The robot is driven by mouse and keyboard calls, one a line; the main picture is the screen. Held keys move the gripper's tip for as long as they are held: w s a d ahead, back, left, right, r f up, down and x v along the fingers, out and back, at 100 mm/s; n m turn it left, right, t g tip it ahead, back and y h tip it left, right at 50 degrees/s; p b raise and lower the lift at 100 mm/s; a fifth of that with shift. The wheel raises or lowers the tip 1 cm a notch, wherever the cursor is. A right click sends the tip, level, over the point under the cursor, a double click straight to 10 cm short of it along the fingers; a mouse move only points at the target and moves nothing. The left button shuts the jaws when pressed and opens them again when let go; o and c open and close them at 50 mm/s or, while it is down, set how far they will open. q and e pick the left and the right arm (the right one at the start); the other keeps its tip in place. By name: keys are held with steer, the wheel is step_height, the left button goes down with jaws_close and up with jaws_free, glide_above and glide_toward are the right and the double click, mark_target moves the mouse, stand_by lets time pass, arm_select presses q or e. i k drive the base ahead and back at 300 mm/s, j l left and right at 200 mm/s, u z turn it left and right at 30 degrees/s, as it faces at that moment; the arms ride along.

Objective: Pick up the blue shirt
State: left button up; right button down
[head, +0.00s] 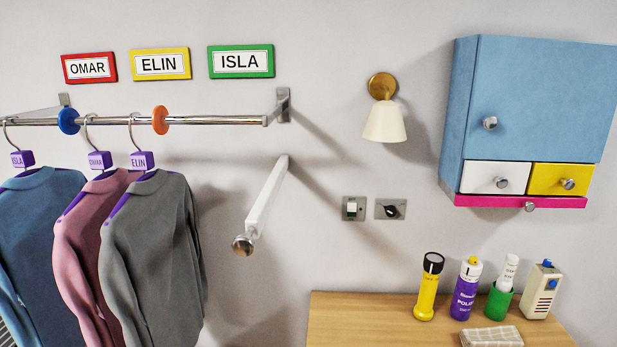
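The blue shirt (38,245) hangs on a hanger with a purple tag reading ISLA, at the far left of the metal rail. Its left side is cut off by the picture edge. Its right side is partly covered by the pink shirt (84,240). The grey shirt (152,260) hangs to the right and overlaps the pink one. Neither of my grippers shows in the head view.
The rail (210,120) carries a blue disc (68,121) and an orange disc (160,120). A white peg (266,203) juts out right of the shirts. A wooden top (365,320) holds a yellow flashlight (427,290) and other items. A blue cabinet (540,100) hangs upper right.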

mark_target(32, 202)
steer(key=j+u, duration=0.1)
steer(key=u, duration=1.25)
